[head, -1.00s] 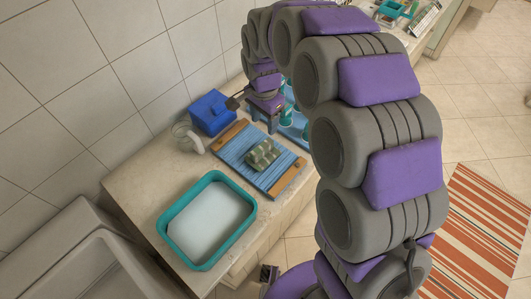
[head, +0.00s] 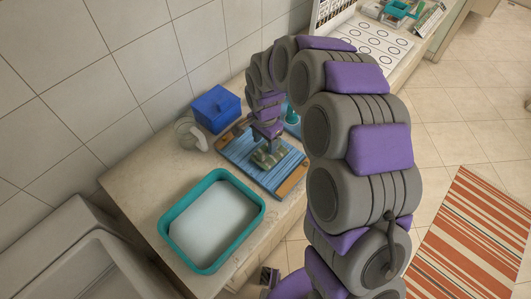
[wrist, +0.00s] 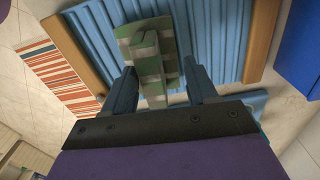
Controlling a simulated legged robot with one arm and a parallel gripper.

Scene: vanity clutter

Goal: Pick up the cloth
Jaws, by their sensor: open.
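The cloth (head: 267,157) is folded, green with pale stripes, and lies on a blue ribbed board (head: 240,158) with wooden ends. My gripper (head: 271,146) is over the cloth, pointing down. In the wrist view the cloth (wrist: 150,60) shows between and just beyond the two open fingers of my gripper (wrist: 163,85). The blue board (wrist: 215,35) spreads behind it. I cannot tell whether the fingers touch the cloth. Part of the cloth is hidden by my gripper in the head view.
A teal basin (head: 165,222) with a pale inside stands on the counter in front. A blue box (head: 216,108) and a pale mug-like thing (head: 190,133) stand behind the board near the tiled wall. A striped rug (head: 470,235) lies on the floor at right.

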